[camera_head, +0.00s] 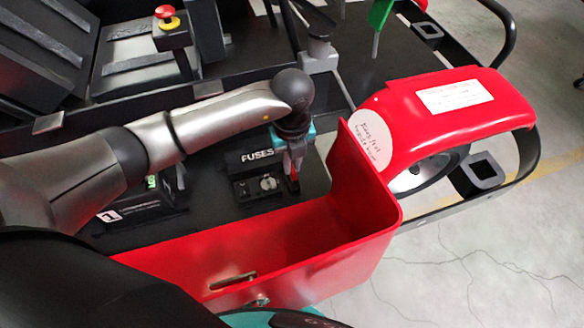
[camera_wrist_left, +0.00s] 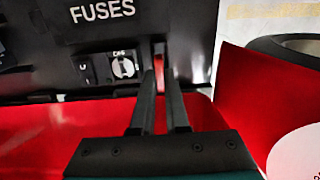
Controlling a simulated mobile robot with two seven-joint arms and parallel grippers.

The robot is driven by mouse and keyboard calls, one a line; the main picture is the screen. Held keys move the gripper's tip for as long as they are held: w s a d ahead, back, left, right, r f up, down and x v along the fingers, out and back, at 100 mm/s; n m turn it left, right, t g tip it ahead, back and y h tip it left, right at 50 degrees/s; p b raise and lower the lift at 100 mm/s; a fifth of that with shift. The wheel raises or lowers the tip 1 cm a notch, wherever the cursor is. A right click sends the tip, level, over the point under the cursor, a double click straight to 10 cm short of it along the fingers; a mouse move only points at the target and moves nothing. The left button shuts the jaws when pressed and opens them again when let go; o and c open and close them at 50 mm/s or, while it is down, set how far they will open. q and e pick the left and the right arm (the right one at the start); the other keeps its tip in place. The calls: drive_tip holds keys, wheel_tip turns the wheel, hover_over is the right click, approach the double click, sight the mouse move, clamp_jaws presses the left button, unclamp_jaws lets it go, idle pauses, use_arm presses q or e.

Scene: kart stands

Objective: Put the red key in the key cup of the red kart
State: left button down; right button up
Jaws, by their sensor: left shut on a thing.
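My left gripper (camera_head: 293,172) points down over the black floor of the red kart, just right of the black FUSES box (camera_head: 248,160). It is shut on a small red piece, seemingly the red key (camera_head: 294,184). In the left wrist view the red key (camera_wrist_left: 159,52) shows as a narrow strip between the fingertips (camera_wrist_left: 159,78), partly hidden by them. A switch panel with a round grey knob (camera_head: 268,183) is left of the fingers; the knob also shows in the wrist view (camera_wrist_left: 123,67). I cannot make out the key cup. My right gripper is not in view.
The kart's red side pod wall (camera_head: 300,262) stands in front of the gripper. A red front fender (camera_head: 450,115) with white labels is to the right. A red stop button (camera_head: 166,17) and the seat are at the upper left. Pale floor is clear at the lower right.

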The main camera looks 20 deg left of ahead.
use_arm(q)
drive_tip(key=shift+f, duration=1.3)
drive_tip(key=shift+f, duration=0.2)
drive_tip(key=c, duration=0.9)
unclamp_jaws()
drive_tip(key=shift+r, duration=0.1)
wheel_tip(320, 180, up, 12)
drive_tip(key=shift+r, duration=0.2)
